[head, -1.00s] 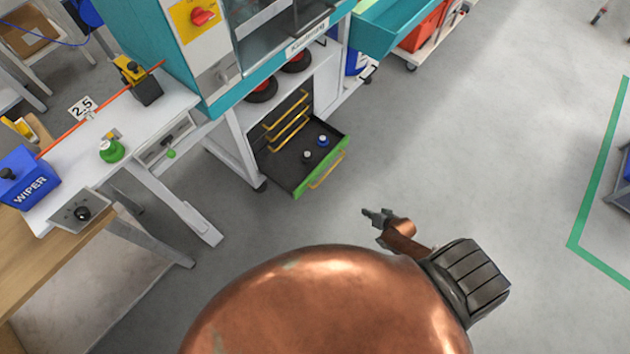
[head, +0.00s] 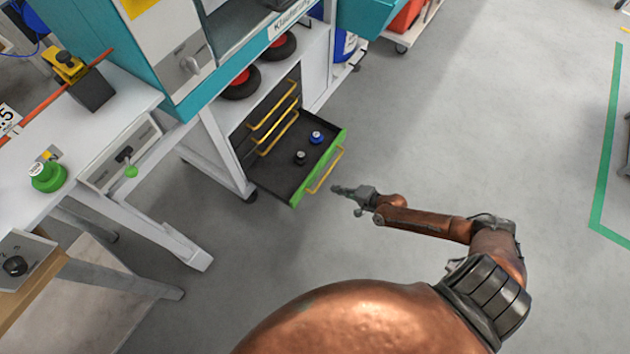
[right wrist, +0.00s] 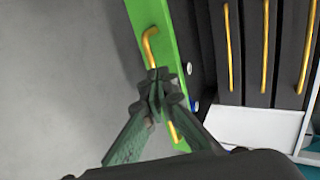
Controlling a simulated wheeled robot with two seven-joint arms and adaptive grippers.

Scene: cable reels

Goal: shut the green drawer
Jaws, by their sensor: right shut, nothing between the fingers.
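The green drawer (head: 320,168) is pulled out at the bottom of a cabinet, with a dark inside, a green front and a yellow bar handle (head: 326,171). A blue-topped item (head: 316,137) and a dark item (head: 300,157) stand in it. My right gripper (head: 338,189) is shut and empty, just in front of the drawer front. In the right wrist view the gripper (right wrist: 156,82) overlaps the green front (right wrist: 160,45) and the handle (right wrist: 149,45); I cannot tell whether it touches them. My left gripper is not in view.
Above the green drawer are several shut dark drawers with yellow handles (head: 272,105). Black and red reels (head: 278,46) sit on the shelf above. A white bench (head: 100,180) stands at left. The grey floor (head: 500,120) to the right is clear.

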